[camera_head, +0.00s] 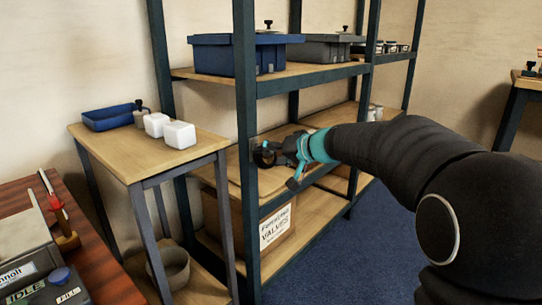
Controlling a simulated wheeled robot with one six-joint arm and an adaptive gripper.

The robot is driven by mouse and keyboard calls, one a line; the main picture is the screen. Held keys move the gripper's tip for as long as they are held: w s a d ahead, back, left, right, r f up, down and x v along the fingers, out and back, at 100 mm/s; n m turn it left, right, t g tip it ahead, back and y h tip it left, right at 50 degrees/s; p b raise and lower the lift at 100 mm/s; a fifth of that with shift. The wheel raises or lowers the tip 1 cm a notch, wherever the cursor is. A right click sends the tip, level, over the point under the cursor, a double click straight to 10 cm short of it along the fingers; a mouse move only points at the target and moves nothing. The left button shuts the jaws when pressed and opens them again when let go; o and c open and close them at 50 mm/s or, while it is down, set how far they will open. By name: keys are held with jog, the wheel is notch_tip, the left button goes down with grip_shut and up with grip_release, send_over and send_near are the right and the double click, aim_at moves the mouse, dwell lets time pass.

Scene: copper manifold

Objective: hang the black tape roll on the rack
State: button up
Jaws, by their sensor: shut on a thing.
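My gripper (276,154) reaches in from the right, over the middle shelf of the dark metal shelving rack (247,140). It is shut on the black tape roll (264,154), a small dark ring at the fingertips. The roll is just right of the rack's front post and close to it. I cannot tell whether it touches the post or the shelf. The fingers hide part of the roll. No hook or peg for it can be made out.
A blue lidded bin (225,56) and a grey bin (318,49) stand on the upper shelf. A valves box (272,226) sits low in the rack. A side table (140,160) at left holds a blue tray (107,118) and white blocks (179,134). Blue floor at right is clear.

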jog(key=shift+f, duration=0.35)
jog(key=o, duration=1.2)
jog(key=shift+r, duration=0.1)
